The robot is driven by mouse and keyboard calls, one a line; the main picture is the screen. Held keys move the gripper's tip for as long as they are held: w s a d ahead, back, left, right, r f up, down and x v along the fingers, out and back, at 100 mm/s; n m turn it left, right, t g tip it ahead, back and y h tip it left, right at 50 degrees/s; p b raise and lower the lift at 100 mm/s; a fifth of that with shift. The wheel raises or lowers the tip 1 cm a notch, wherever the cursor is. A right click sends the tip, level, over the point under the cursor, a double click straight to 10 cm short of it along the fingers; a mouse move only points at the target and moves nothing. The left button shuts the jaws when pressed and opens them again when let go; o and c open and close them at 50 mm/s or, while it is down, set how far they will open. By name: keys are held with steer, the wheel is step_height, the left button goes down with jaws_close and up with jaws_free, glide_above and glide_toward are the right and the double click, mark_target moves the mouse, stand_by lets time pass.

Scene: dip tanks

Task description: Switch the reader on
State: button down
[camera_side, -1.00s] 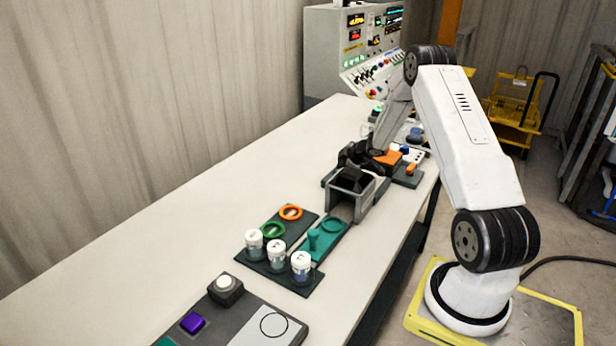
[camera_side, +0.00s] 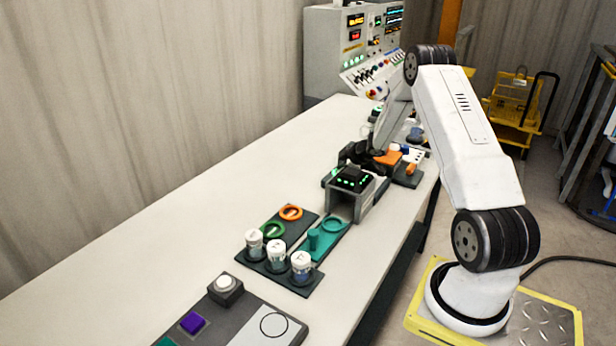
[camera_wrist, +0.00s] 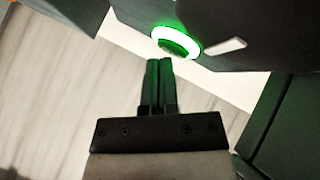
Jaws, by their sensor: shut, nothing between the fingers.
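The reader (camera_side: 352,192) is a grey box with a dark top on the bench, and green lights (camera_side: 350,179) glow on that top. In the wrist view a round button ringed in bright green (camera_wrist: 176,42) shows on a dark face of the reader. My gripper (camera_wrist: 159,62) is shut with nothing between its fingers. Its fingertips lie just below the ring in the picture; I cannot tell whether they touch it. In the side view my gripper (camera_side: 352,153) is at the far side of the reader, and its fingertips are partly hidden.
Several white-capped vials (camera_side: 276,252) stand in a dark rack in front of the reader, near green and orange rings (camera_side: 290,213). Orange and blue items (camera_side: 388,158) lie close behind my gripper. The bench's left side (camera_side: 230,180) is clear.

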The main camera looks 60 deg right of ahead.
steer(key=shift+r, duration=0.15)
steer(key=shift+r, duration=2.95)
steer(key=shift+w+a+r, duration=0.15)
steer(key=shift+w+a, duration=0.05)
steer(key=shift+a, duration=0.15)
steer(key=a+r+m+g, duration=0.1)
steer(key=a+r+m, duration=0.1)
steer(key=a, duration=0.8)
steer(key=a+r+m+g, duration=0.1)
steer(key=a+r, duration=0.2)
steer(key=a, duration=0.7)
steer(key=s+a+m+g+y, duration=0.1)
steer(key=s+a+g, duration=0.1)
steer(key=s+a, duration=0.6)
steer(key=s+a+f+m+g+y, duration=0.1)
steer(key=s+a+g, duration=0.1)
steer(key=s+a, duration=0.6)
steer(key=a, duration=0.4)
steer(key=shift+a+y, duration=0.2)
steer(key=shift+y, duration=0.2)
